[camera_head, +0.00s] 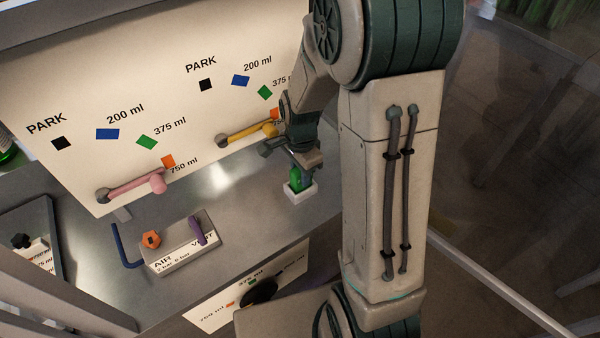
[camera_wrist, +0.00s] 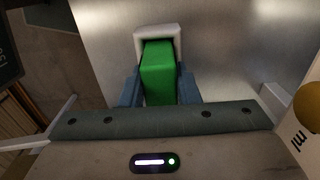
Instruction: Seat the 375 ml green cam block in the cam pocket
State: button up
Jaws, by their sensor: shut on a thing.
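The green cam block (camera_head: 295,181) is upright under my gripper (camera_head: 303,164), over a small white open-topped pocket (camera_head: 301,195) on the grey metal top. In the wrist view my gripper (camera_wrist: 159,84) is shut on the green block (camera_wrist: 158,72), with one blue-grey finger on each side. The white rim of the pocket (camera_wrist: 157,30) shows around the block's far end. The block's lower part appears within the rim. How deep it sits, and whether it touches the pocket floor, is hidden.
A cream panel (camera_head: 60,100) behind carries a pink lever (camera_head: 135,187) and a yellow lever (camera_head: 248,133) with coloured size marks. An air box (camera_head: 182,250) with an orange knob and purple lever stands left of the pocket. The metal top between is clear.

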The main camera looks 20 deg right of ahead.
jog(key=shift+f, duration=0.5)
jog(key=shift+f, duration=0.1)
jog(key=shift+f, duration=0.15)
jog(key=o, duration=1.1)
jog(key=shift+c, duration=0.2)
jog(key=shift+r, duration=0.2)
